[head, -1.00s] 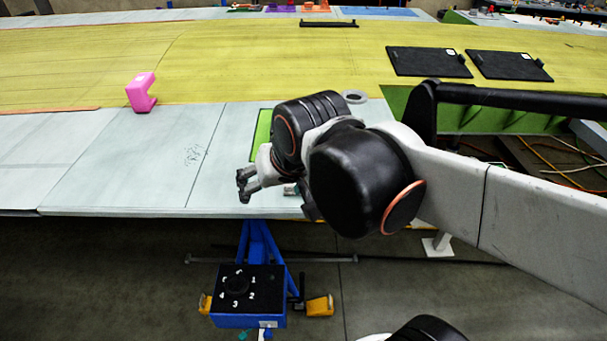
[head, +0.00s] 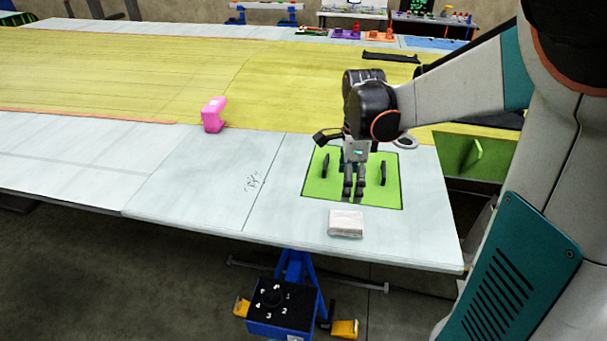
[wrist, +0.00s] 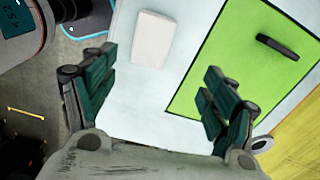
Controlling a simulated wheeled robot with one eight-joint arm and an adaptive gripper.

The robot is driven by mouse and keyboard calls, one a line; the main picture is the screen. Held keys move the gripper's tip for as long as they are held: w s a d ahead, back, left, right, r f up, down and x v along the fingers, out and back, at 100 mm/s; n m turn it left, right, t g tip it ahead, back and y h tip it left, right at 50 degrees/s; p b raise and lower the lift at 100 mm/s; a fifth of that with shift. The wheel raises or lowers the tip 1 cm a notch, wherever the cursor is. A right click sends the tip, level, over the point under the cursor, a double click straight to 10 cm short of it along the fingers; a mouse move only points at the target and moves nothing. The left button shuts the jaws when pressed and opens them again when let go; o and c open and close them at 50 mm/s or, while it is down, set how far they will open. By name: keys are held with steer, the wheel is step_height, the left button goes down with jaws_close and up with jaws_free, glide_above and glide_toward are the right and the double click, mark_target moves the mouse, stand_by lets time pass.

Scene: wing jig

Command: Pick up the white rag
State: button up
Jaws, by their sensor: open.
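The white rag (head: 346,224) lies folded flat on the pale wing surface, just in front of the green panel, near the wing's front edge. It also shows in the wrist view (wrist: 153,39), beyond and between my open fingers, nearer the left finger. My gripper (head: 354,194) hangs with its fingers down over the green panel, behind the rag in the head view. In the wrist view my gripper (wrist: 155,100) is open and empty, with its fingers wide apart and apart from the rag.
The green panel (head: 318,188) with dark handles (head: 383,173) is set in the wing behind the rag. A pink bracket (head: 213,114) stands to the left. A grey ring (head: 405,142) lies behind right. A blue stand (head: 283,318) is below the wing's front edge.

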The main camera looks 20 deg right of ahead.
steer(key=b, duration=0.1)
glide_toward(347, 220)
steer(key=shift+m, duration=0.4)
steer(key=f, duration=0.5)
steer(key=shift+w+d+f, duration=0.1)
steer(key=shift+w+d, duration=0.05)
steer(key=shift+w, duration=0.25)
step_height(347, 220, down, 5)
steer(key=shift+s+f+b, duration=0.1)
steer(key=shift+s+b, duration=0.05)
steer(key=shift+b, duration=0.3)
steer(key=c, duration=1.1)
